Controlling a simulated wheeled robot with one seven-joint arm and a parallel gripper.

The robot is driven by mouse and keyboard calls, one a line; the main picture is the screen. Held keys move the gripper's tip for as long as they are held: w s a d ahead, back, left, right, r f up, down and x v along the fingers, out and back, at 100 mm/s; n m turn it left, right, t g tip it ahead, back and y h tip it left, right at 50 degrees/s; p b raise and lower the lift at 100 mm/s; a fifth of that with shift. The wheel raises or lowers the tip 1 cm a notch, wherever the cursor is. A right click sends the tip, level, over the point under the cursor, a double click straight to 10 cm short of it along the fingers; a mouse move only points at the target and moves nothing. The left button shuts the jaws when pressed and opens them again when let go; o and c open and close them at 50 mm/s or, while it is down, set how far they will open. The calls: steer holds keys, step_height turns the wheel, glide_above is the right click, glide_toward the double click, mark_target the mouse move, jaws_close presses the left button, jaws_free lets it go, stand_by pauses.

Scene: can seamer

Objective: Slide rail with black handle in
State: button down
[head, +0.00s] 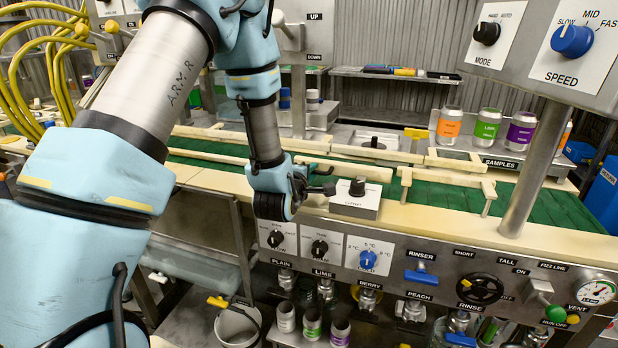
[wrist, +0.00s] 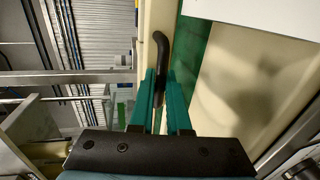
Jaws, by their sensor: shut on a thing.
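The black handle (wrist: 161,45) rises between the two teal fingers of my gripper (wrist: 160,78) in the wrist view, and the fingers are closed on it. In the head view my gripper (head: 313,182) is at the near edge of the green conveyor, left of a small box with a black knob. The handle is mostly hidden there by the fingers. A cream rail (head: 345,171) lies along the belt just behind my gripper. I cannot tell whether this is the rail that bears the handle, as the joint is hidden.
The knob box (head: 352,207) stands close right of my gripper. The green belt (head: 540,203) runs to the right, with cream guide rails above it. Three sample cans (head: 488,124) stand behind the belt. The panel with dials (head: 367,256) is below, and a post (head: 537,165) stands at right.

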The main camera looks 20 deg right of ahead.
steer(key=shift+x, duration=1.25)
steer(key=shift+r, duration=0.25)
steer(key=shift+w, duration=0.1)
steer(key=c, duration=0.9)
jaws_free()
steer(key=shift+d, duration=0.1)
steer(key=shift+w+r, duration=0.1)
steer(key=shift+r, duration=0.05)
steer(key=shift+r, duration=0.1)
steer(key=b+v, duration=0.1)
steer(key=v, duration=0.2)
steer(key=b+v, duration=0.1)
steer(key=v, duration=0.3)
steer(key=b+v, duration=0.1)
steer(key=v, duration=0.3)
steer(key=shift+f, duration=0.3)
